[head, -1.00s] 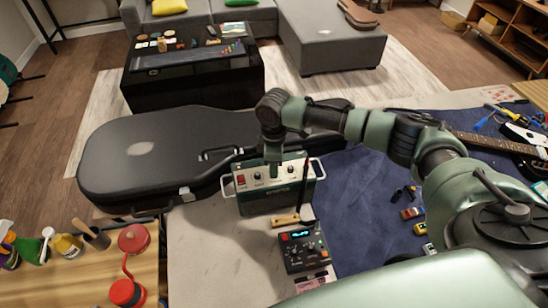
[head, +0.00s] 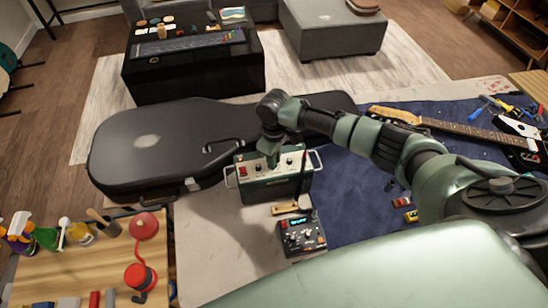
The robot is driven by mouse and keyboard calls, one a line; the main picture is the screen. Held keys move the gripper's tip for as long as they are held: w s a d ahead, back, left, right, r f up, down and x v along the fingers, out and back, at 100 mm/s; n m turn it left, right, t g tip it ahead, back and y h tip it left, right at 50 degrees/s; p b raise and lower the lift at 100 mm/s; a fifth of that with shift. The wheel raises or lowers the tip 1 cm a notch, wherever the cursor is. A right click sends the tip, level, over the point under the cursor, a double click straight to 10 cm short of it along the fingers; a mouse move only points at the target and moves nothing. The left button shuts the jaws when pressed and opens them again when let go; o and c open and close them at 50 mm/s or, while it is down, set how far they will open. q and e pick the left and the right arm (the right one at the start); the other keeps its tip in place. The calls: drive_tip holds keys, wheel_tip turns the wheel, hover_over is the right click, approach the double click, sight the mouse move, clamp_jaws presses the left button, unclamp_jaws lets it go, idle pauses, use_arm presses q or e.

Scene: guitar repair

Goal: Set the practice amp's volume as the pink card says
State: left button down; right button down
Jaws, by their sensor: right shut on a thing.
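The practice amp (head: 275,190) is a dark green box with a pale control panel, a red switch, dark knobs and a light handle at each side. My right gripper (head: 272,161) points down at the panel and is shut on an amp knob between the other knobs. The fingers cover that knob, so its setting is hidden. The pink card does not show now; the spot in front of the pedal is behind my green body. My left gripper is out of view.
A black effects pedal (head: 301,236) with a lit display and a small wooden-handled tool (head: 286,208) lie in front of the amp. A black guitar case (head: 150,150) lies behind it. A guitar (head: 450,127) rests on the blue mat (head: 350,200) at right.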

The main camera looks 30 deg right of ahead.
drive_tip(key=c, duration=1.3)
unclamp_jaws()
drive_tip(key=shift+c, duration=0.2)
drive_tip(key=shift+r, duration=0.15)
wheel_tip(320, 180, up, 7)
drive_tip(key=shift+f+b, duration=0.1)
drive_tip(key=shift+b, duration=0.9)
drive_tip(key=shift+r, duration=0.4)
